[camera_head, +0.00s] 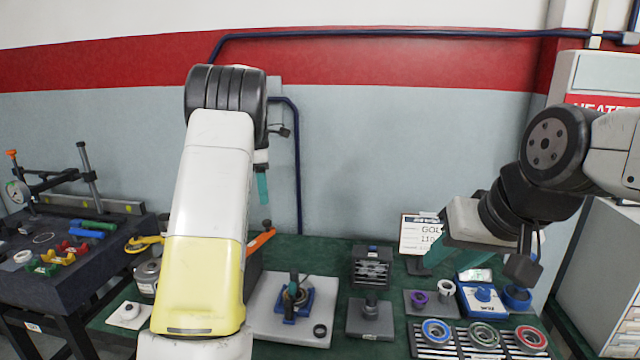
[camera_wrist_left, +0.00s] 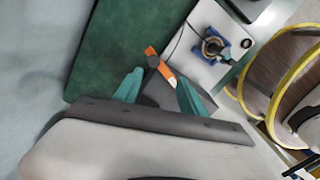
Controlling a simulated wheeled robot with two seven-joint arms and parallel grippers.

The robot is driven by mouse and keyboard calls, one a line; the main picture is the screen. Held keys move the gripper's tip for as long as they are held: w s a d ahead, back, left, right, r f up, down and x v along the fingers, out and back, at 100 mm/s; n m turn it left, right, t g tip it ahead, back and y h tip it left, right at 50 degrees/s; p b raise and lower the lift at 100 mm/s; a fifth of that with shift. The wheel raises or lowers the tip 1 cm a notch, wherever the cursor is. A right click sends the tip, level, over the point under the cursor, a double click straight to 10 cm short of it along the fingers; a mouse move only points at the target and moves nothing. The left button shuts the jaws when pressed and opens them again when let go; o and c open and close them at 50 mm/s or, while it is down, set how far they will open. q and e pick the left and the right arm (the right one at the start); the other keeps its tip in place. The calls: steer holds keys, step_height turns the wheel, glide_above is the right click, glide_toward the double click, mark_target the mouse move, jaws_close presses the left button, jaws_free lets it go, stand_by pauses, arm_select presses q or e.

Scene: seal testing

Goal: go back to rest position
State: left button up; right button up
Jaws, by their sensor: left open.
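My left gripper (camera_head: 262,186) hangs in the air high above the back of the green table (camera_head: 330,258), partly hidden by my left arm. In the left wrist view its teal fingers (camera_wrist_left: 160,76) stand apart with nothing between them. An orange-handled tool (camera_wrist_left: 160,66) shows far beyond the fingers, and also in the head view (camera_head: 262,239). My right gripper (camera_head: 453,257) is above the right part of the table. Its two teal fingers look apart, and I see nothing held between them.
A blue fixture (camera_head: 291,304) stands on a white plate (camera_head: 262,325). A sign (camera_head: 420,234) stands behind. A dark side bench (camera_head: 60,283) is at left, a grey cabinet (camera_head: 610,270) at right.

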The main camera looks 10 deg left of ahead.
arm_select(q)
steer(key=s+d+r+m+t+h, duration=0.1)
steer(key=s+d+r+m, duration=0.1)
steer(key=s+r+m, duration=0.3)
steer(key=s+d+r+m+t, duration=0.1)
steer(key=s+d+r+m, duration=0.15)
steer(key=s, duration=0.55)
steer(key=s+d+r+m+t+h, duration=0.1)
steer(key=s+d+r+m, duration=0.1)
steer(key=s+r+m, duration=0.3)
steer(key=s+d+f+m+t, duration=0.1)
steer(key=s+d+f+m, duration=0.1)
steer(key=s+m, duration=0.3)
steer(key=s+d+f+m+t, duration=0.1)
steer(key=s+d+f+m, duration=0.2)
steer(key=s, duration=1)
steer(key=shift+d+f+m+t, duration=0.2)
steer(key=shift+f+m+t, duration=0.3)
steer(key=shift+m, duration=0.45)
